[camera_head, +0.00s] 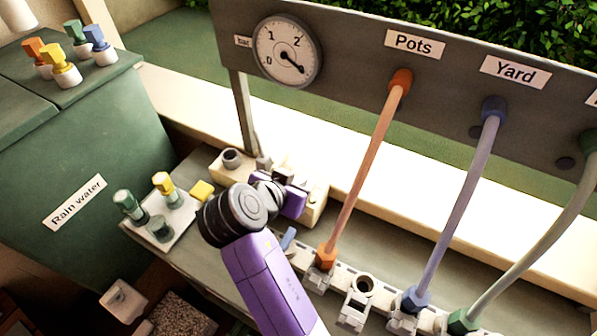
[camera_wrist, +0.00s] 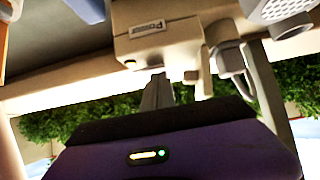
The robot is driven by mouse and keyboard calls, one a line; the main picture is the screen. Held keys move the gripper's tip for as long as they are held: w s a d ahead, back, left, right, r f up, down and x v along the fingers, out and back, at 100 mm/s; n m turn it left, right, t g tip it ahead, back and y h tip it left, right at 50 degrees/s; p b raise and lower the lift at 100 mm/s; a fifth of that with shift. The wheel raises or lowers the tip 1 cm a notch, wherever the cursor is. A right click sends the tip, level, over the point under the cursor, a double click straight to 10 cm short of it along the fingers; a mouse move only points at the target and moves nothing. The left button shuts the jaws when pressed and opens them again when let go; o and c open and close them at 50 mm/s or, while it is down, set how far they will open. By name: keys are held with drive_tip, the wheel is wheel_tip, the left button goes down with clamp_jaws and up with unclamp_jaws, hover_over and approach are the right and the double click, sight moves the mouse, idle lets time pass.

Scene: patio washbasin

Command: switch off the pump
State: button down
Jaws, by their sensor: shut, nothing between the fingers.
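A beige box (camera_wrist: 160,40) with a white label, which seems to read "Power", fills the upper middle of the wrist view. In the head view a beige unit (camera_head: 314,207) stands on the bench below the gauge, partly hidden by my arm. My gripper (camera_wrist: 157,92) is shut and empty, its grey fingers close to the box's lower edge in the wrist view. I cannot tell whether they touch it. In the head view my wrist hides the fingertips.
A round gauge (camera_head: 286,51) on the panel has its needle pointing lower right. Orange (camera_head: 362,165), blue (camera_head: 463,205) and green hoses run down to a connector rail right of my arm. A tray (camera_head: 176,225) with coloured fittings and a green rainwater tank (camera_head: 70,170) lie left.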

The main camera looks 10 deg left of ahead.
drive_tip(key=shift+f, duration=0.1)
drive_tip(key=b, duration=0.1)
drive_tip(key=f+b, duration=0.1)
drive_tip(key=shift+s+a+f+t+b, duration=0.1)
drive_tip(key=shift+s+f+t+b, duration=0.2)
drive_tip(key=shift+t, duration=0.1)
drive_tip(key=shift+r+p, duration=0.3)
drive_tip(key=shift+r, duration=0.2)
drive_tip(key=shift+r+p, duration=0.6)
drive_tip(key=shift+r, duration=0.15)
drive_tip(key=shift+w, duration=0.1)
